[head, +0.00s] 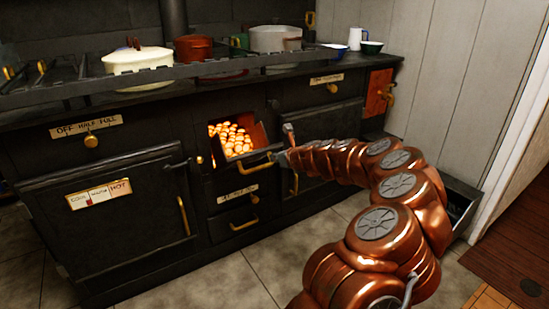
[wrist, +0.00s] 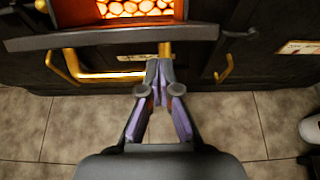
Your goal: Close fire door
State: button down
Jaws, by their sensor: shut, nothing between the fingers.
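The fire door (head: 262,138) is a dark panel in the middle of the black stove. It stands open, and glowing orange coals (head: 230,138) show in the firebox behind it. In the wrist view the door's top edge (wrist: 110,38) runs across below the coals. A brass handle (head: 255,162) shows at the door's front; it also shows in the wrist view (wrist: 100,77). My gripper (head: 281,159) is shut and empty, with its tips by the right end of this handle. The wrist view shows the closed fingertips (wrist: 160,68) there; I cannot tell whether they touch.
Oven doors with brass handles flank the firebox, at left (head: 120,215) and right (head: 320,140). A small drawer (head: 235,195) lies below. Pots, including a cream pot (head: 137,60), stand on the stovetop behind a rail. The tiled floor (head: 225,285) in front is clear.

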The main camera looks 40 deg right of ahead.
jog(key=shift+w+r, duration=0.45)
jog(key=shift+r, duration=0.05)
jog(key=shift+r, duration=0.1)
